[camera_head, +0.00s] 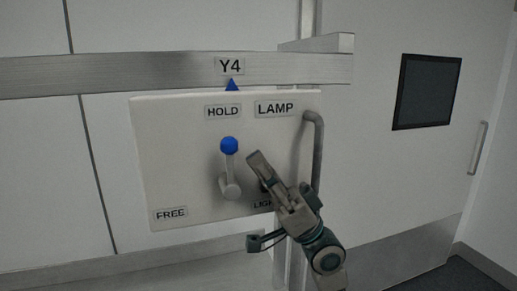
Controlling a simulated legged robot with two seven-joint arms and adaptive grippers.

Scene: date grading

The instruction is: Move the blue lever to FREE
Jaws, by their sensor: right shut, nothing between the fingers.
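The blue lever is a grey arm with a round blue knob (229,145) on top, pivoting on a grey hub (231,190) on a white panel (180,125). The lever stands upright, its knob below the HOLD label (223,111). The FREE label (171,214) is at the panel's lower left. My right gripper (258,160) is shut and empty, just right of the lever and apart from it in the picture. It partly hides a dark part and a label beginning "LIG" at the lower right. My left gripper is not in view.
A metal rail with a Y4 label (230,66) runs above the panel, with a blue triangle (232,85) below it. A LAMP label (275,108) is at upper right. The panel face left of the lever is clear.

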